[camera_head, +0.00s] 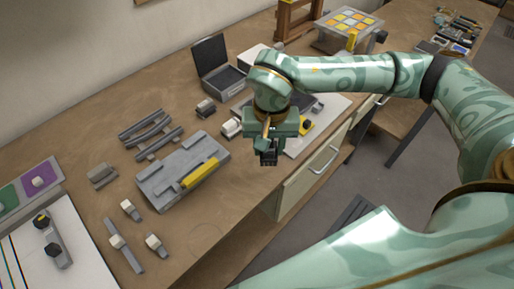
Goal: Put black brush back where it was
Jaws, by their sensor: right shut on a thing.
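My right gripper (268,160) hangs over the front edge of the workbench, near the middle of the view, with its dark fingers pointing down. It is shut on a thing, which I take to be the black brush. A thin tan stick (265,130) shows against the gripper, perhaps its handle; the bristles cannot be made out among the dark fingers. A grey block tray (160,186) with a yellow bar (200,172) lies left of the gripper. My left gripper is not in view.
A dark open case (217,75) stands behind. Grey racks (150,128) and small white-topped tools (130,208) lie left. A white sheet (85,262) and coloured panels (38,180) are at far left. Bare wood shows along the front.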

